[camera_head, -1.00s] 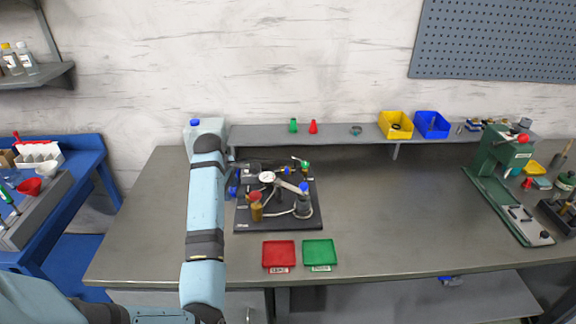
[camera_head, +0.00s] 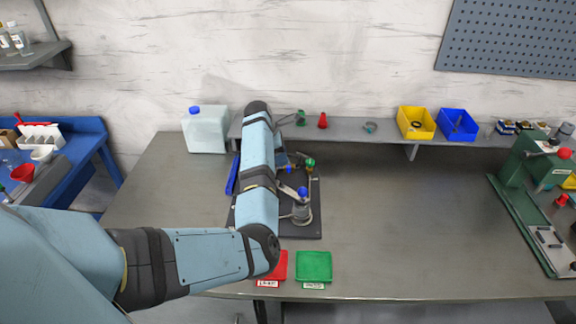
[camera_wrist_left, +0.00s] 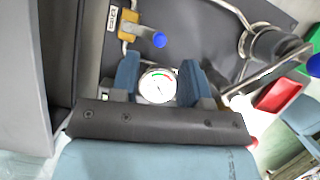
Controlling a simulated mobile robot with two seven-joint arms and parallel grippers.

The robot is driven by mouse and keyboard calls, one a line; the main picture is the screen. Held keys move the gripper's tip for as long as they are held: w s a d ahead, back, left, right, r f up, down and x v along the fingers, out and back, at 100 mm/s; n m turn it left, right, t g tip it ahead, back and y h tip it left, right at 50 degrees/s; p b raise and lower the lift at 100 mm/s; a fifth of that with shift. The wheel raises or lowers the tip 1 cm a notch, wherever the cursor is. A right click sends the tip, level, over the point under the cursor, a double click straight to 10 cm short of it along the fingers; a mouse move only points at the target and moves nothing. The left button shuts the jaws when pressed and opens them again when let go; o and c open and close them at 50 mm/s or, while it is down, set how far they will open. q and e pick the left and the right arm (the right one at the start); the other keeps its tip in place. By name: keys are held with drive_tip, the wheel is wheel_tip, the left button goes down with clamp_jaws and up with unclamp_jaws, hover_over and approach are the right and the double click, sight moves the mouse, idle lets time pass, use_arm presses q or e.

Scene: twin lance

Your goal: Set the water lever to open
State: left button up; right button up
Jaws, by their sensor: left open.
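The brass valve with a blue-tipped lever (camera_wrist_left: 160,40), which I take for the water lever, sits on the dark rig plate (camera_wrist_left: 198,22) in the left wrist view. A small label (camera_wrist_left: 112,18) beside it is too small to read. In the head view a blue spot (camera_head: 289,169) shows there beside my forearm. My left gripper (camera_wrist_left: 157,65) is open, its blue fingers apart, with the round pressure gauge (camera_wrist_left: 157,87) showing between them. The lever lies just beyond the fingertips in the picture, not held. In the head view my arm hides the gripper. My right gripper is not in view.
A pump with a blue-knobbed handle (camera_head: 302,192) stands to the right of the valve. A red tray (camera_head: 280,266) and a green tray (camera_head: 314,266) lie in front. A white jug (camera_head: 206,130) stands at the back left.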

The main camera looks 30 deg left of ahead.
sight(288, 167)
use_arm(q)
drive_tip(key=x, duration=0.5)
drive_tip(key=shift+w+d+f, duration=0.1)
drive_tip(key=shift+f, duration=0.05)
clamp_jaws()
